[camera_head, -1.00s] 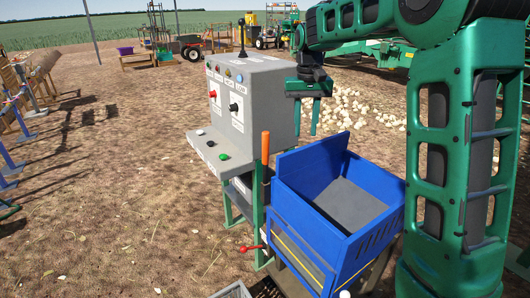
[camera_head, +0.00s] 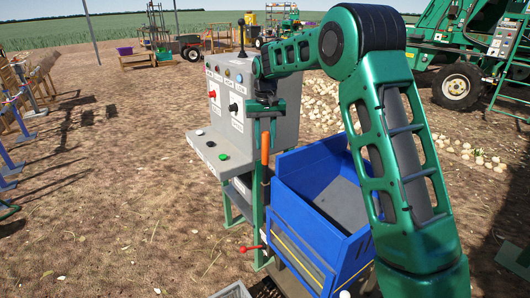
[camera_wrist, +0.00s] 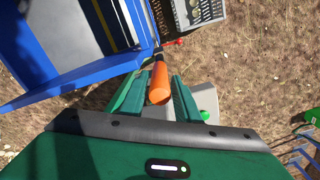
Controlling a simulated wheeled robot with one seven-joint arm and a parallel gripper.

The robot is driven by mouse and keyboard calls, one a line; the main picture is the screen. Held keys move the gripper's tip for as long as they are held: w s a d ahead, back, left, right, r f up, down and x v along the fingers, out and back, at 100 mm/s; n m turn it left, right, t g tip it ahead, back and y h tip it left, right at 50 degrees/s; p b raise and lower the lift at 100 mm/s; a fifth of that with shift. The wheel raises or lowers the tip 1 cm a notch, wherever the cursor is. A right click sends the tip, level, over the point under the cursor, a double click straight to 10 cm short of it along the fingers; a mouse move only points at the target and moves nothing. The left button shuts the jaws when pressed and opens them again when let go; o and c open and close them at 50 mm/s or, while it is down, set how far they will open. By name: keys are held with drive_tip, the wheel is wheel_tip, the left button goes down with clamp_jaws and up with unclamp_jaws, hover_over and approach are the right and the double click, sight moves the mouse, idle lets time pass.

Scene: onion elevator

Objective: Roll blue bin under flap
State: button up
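The blue bin (camera_head: 302,234) is an open box with a grey inner floor, standing beside the grey control box. In the wrist view the blue bin (camera_wrist: 38,62) fills the upper left. An orange lever handle (camera_head: 265,150) stands upright between control box and bin. My gripper (camera_head: 265,132) is above it, pointing down. In the wrist view my gripper (camera_wrist: 157,88) is open, its green fingers on either side of the orange handle (camera_wrist: 159,84), with gaps visible. I cannot make out which part is the flap. My arm hides the bin's right side.
The grey control box (camera_head: 258,92) has buttons and a black knob. A red-knobbed lever (camera_head: 248,248) sticks out below. A grey crate (camera_head: 232,291) is on the ground in front. Pale onions (camera_head: 322,108) lie behind.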

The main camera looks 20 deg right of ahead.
sight(265, 150)
drive_tip(key=shift+f, duration=2.05)
drive_tip(key=shift+d, duration=0.1)
clamp_jaws()
